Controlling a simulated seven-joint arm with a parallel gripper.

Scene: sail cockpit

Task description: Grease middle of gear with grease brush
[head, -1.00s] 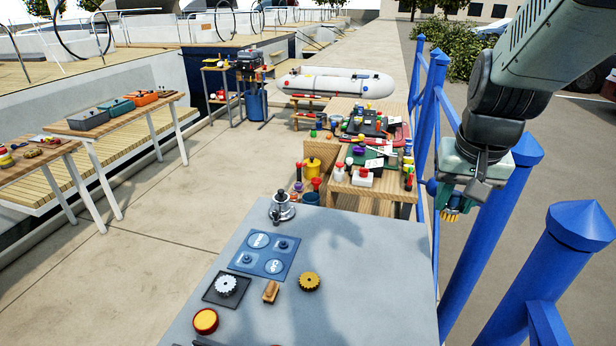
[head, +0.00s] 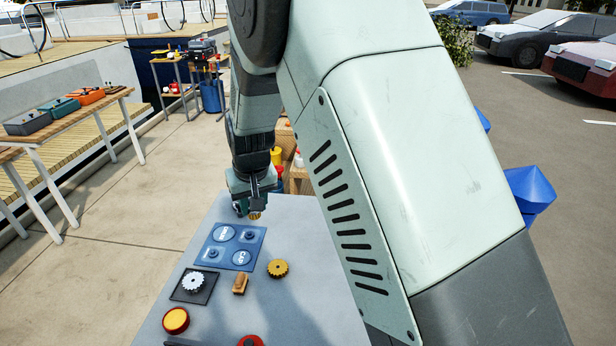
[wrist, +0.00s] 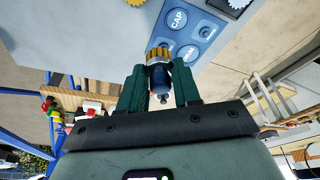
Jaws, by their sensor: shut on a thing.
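My gripper (head: 250,206) is shut on the grease brush (head: 254,216), bristles down, above the far end of the grey table. In the wrist view the brush's yellow bristles (wrist: 157,53) show beyond the green fingers (wrist: 160,76), with a dark blue body between them. A white toothed gear (head: 193,282) lies on a dark square plate at the table's left. A golden toothed gear (head: 278,268) lies bare on the table to its right. The brush is apart from both gears.
A blue mat (head: 206,257) with round marked spots lies between gripper and gears. A wooden block (head: 240,284), a red-and-yellow round tin (head: 176,320) and a red round thing (head: 250,341) are nearer. My arm hides much of the table's right and back.

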